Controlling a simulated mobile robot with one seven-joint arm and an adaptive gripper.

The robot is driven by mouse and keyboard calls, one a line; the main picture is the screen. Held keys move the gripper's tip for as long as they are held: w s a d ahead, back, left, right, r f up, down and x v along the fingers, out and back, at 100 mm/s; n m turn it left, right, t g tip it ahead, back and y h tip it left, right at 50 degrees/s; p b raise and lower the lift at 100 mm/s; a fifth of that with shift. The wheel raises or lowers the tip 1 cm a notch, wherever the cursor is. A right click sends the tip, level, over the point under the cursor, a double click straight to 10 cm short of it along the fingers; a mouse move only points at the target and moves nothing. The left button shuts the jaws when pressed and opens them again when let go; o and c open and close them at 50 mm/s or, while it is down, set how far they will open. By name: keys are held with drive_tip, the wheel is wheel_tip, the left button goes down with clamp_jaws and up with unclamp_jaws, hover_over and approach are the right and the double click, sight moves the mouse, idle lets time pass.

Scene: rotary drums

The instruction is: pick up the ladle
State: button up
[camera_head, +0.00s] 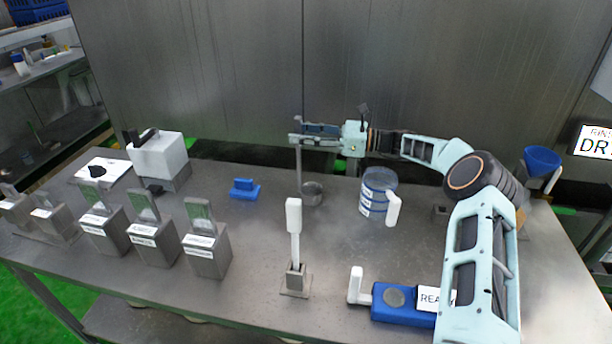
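What looks like the ladle is a thin upright grey rod (299,172) with a small round metal cup (312,193) at its foot, toward the back middle of the table. I cannot tell whether rod and cup are one piece. My gripper (299,136) reaches in from the right, with its fingers pointing left at the rod's top end. The fingers overlap the rod's top, so its upper end is hidden. The view is too small to tell whether they are closed on it or just beside it.
In front are a white upright lever (294,216) and a blue base (404,303). Labelled metal boxes (205,253) line the left. A small blue block (244,189) lies left of the rod.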

drive_tip(key=shift+a, duration=0.1)
drive_tip(key=shift+c, duration=0.4)
clamp_jaws()
drive_tip(key=shift+r, duration=0.1)
